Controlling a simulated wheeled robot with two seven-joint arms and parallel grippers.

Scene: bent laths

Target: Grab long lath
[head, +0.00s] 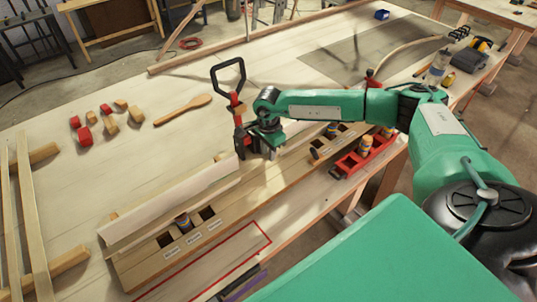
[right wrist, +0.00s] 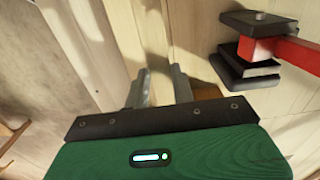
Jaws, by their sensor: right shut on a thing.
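A long pale lath (head: 170,205) lies along the slotted wooden block near the table's front edge, running from lower left up toward my right gripper. My right gripper (head: 262,150) is at its far end, beside a red clamp (head: 235,105) with a black handle. In the right wrist view, the fingers of my right gripper (right wrist: 160,90) stand on either side of a pale lath strip (right wrist: 152,35) and are shut on it. The red clamp (right wrist: 285,50) with black pads is just right of the fingers there. The strip's lower part is hidden by the gripper. My left gripper is not in view.
The slotted block (head: 160,262) holds a small striped bottle. A red tray (head: 365,158) with bottles stands right of my gripper. Other laths (head: 28,210) rest on supports at left.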

